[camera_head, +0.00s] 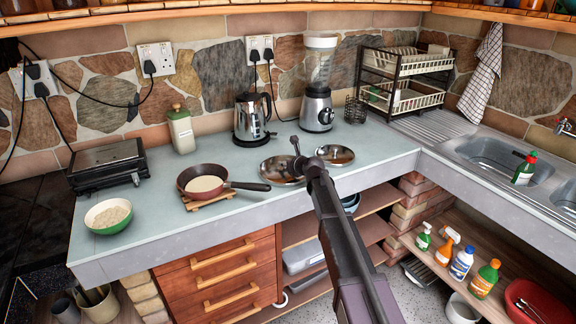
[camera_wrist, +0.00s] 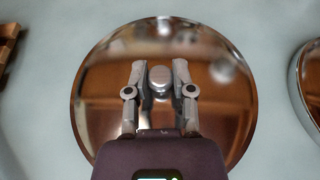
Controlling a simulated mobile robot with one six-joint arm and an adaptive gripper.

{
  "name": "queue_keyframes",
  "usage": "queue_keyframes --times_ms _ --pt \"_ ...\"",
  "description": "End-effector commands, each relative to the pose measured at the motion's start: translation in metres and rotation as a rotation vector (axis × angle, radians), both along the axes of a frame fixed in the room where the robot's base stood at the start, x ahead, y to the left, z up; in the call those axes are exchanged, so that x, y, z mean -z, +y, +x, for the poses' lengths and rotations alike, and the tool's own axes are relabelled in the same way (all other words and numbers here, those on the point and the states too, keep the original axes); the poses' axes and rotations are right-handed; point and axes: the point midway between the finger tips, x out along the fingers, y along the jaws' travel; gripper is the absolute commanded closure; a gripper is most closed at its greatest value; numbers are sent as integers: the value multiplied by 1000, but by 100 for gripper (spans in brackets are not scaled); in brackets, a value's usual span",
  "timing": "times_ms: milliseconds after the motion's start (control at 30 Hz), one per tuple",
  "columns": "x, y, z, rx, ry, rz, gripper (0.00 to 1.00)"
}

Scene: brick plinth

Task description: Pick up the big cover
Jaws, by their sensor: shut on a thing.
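The big cover (camera_wrist: 220,90) is a round, shiny metal lid with a knob (camera_wrist: 160,78) at its centre. In the wrist view my gripper (camera_wrist: 160,75) is over the lid's middle with its two fingers on either side of the knob, shut on it. In the head view the big cover (camera_head: 272,172) is at the counter's front, partly hidden by my arm and gripper (camera_head: 297,160). I cannot tell whether it touches the counter. A smaller metal cover (camera_head: 338,155) lies just right of it, and its edge shows in the wrist view (camera_wrist: 310,75).
A frying pan (camera_head: 202,180) sits on a wooden trivet to the left, with its handle pointing toward the big cover. A kettle (camera_head: 250,120) and a blender (camera_head: 317,105) stand behind. The counter's front edge (camera_head: 240,209) is close. A bowl (camera_head: 108,216) is far left.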

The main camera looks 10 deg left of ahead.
Motion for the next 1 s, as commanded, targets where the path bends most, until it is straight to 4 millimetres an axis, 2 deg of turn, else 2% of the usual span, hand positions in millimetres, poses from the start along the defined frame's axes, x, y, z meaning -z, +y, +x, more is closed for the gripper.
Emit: queue_keyframes --times_ms 267,567,1000 --pt "-13 0 0 0 0 0 100" --pt "-40 0 0 1 0 0 100" --pt "-45 -69 -80 3 1 1 100"
